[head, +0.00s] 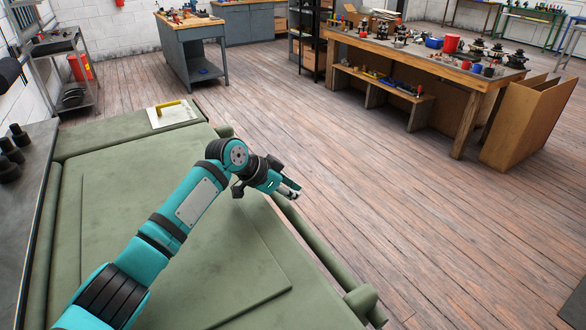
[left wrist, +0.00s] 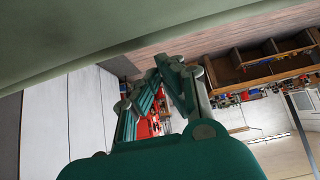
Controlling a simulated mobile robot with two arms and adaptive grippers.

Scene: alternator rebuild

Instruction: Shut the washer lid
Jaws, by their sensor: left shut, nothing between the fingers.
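The washer lid (head: 165,250) is a large flat green panel filling the lower left of the head view. A green bar (head: 322,253) runs along its right edge. I cannot tell whether the lid is fully down. My left arm reaches across it, and my left gripper (head: 291,190) is by the bar, shut and empty. In the left wrist view the fingers (left wrist: 168,72) come together, and a green surface (left wrist: 120,30) spans the top, apart from the fingertips. My right gripper is not in view.
A white plate with a yellow handle (head: 173,113) lies on the green top's far end. A dark bench (head: 38,165) with black parts stands along the left. A cluttered wooden workbench (head: 450,70) stands at the back right. The wooden floor (head: 430,215) between is clear.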

